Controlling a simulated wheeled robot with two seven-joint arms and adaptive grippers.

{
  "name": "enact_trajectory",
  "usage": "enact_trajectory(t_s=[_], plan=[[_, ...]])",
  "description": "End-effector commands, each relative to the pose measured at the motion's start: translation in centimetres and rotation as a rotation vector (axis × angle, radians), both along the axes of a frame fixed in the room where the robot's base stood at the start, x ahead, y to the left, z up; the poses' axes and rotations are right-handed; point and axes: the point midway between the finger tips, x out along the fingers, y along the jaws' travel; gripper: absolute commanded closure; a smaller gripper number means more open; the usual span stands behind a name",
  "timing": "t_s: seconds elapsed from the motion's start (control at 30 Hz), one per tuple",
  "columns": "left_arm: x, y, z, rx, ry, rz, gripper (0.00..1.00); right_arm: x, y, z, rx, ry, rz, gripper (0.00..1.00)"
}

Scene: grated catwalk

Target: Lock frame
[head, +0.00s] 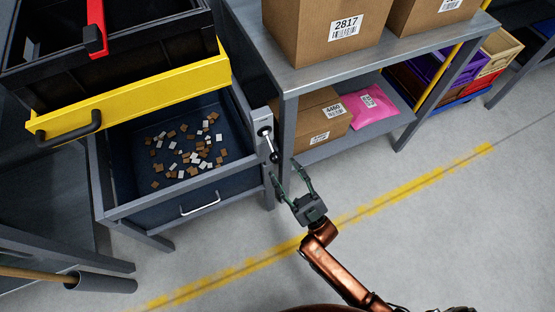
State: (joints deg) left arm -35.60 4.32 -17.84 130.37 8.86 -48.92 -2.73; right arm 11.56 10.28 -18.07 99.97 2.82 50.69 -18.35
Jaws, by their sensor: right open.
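A dark blue-grey metal frame (232,176) stands at the left, with a yellow-fronted panel (130,98) raised over its open box. A small lever (269,143) with a black end and pale rod sits on the grey post at the frame's right side. My right gripper (284,170) is open, its two green fingers pointing up toward the lever's lower end. The fingers look close to the lever; I cannot tell whether they touch it. Nothing shows between the fingers. My left gripper is not in view.
Brown and white scraps (187,150) lie in the box. A grey shelf (385,47) at the right holds cardboard boxes (326,32) and a pink package (364,106). A broom handle (35,274) lies lower left. The floor with a yellow line (415,187) is clear.

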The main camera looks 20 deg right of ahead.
Motion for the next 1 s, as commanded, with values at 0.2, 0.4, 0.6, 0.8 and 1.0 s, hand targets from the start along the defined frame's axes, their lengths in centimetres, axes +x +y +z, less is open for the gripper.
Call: enact_trajectory(t_s=[0.2,0.4,0.6,0.8,1.0], plan=[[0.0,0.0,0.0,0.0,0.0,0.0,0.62,-2.4,-1.1,-3.0,-0.002,0.002,0.001,0.59],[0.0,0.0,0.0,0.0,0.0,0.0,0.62,-3.4,-1.6,-4.1,0.0,-0.001,0.002,0.59],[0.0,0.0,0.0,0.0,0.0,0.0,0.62,-3.5,-1.6,-4.2,-0.001,-0.001,0.001,0.59],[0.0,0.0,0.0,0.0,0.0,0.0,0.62,-3.5,-1.6,-4.2,-0.001,-0.001,0.001,0.59],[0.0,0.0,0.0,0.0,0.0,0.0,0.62,-3.5,-1.6,-4.2,0.0,0.001,0.001,0.59]])
